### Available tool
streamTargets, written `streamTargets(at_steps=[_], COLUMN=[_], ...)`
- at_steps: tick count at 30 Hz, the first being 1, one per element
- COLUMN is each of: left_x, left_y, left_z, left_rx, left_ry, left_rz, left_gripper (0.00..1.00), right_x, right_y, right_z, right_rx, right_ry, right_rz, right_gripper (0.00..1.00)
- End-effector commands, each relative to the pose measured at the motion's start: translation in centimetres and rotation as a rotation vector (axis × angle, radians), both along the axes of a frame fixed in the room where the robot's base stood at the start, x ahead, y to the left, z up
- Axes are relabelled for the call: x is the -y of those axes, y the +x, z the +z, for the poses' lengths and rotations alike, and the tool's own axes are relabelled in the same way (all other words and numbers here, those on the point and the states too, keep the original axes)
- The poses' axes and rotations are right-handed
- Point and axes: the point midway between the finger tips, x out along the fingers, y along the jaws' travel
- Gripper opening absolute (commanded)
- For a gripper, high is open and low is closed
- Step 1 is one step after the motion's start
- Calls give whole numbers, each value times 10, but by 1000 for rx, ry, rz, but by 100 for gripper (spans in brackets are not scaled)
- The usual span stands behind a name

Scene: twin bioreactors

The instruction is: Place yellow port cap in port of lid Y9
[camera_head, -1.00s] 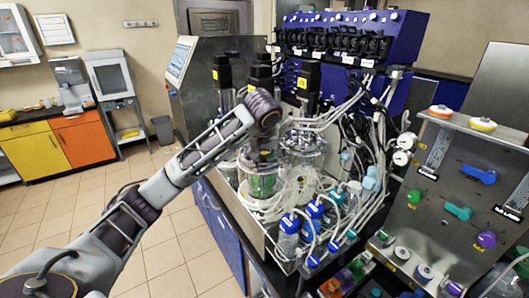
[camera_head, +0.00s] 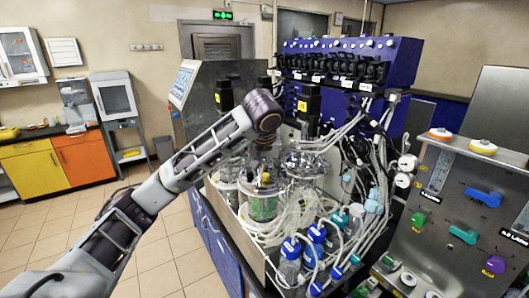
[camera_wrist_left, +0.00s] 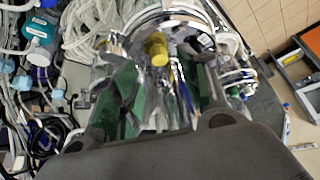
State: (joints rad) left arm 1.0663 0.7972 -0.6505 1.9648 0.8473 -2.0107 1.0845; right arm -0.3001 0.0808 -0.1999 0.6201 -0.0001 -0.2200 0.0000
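My left arm reaches in from the left in the head view. Its gripper (camera_head: 262,158) hangs downward over a glass vessel (camera_head: 263,207) with green contents. In the left wrist view the fingers (camera_wrist_left: 160,85) stand wide apart on either side of a clear gap. The yellow port cap (camera_wrist_left: 157,48) shows beyond this gap, above the vessel's shiny lid, with no finger seen touching it. A small yellow spot on the lid, likely this cap, shows in the head view (camera_head: 265,178). I cannot tell whether it is seated in a port. No Y9 marking is legible. My right gripper is out of view.
A second vessel lid (camera_head: 303,163) stands close to the right. Loose tubing, blue-capped bottles (camera_head: 290,249) and a blue pump unit (camera_head: 352,60) crowd the bench. A metal panel with coloured handles (camera_head: 450,210) stands at right. Floor at left is clear.

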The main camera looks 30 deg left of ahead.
Motion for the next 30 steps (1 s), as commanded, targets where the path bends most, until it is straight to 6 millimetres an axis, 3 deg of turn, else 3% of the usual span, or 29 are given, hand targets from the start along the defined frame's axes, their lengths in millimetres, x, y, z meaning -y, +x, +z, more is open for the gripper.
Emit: streamTargets(at_steps=[30], left_x=[11], left_y=[-25], left_z=[49], left_rx=[2], left_ry=[0], left_rz=[0], left_gripper=[44], right_x=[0], right_y=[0], right_z=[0], right_rx=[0], right_ry=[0], right_rz=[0], right_gripper=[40])
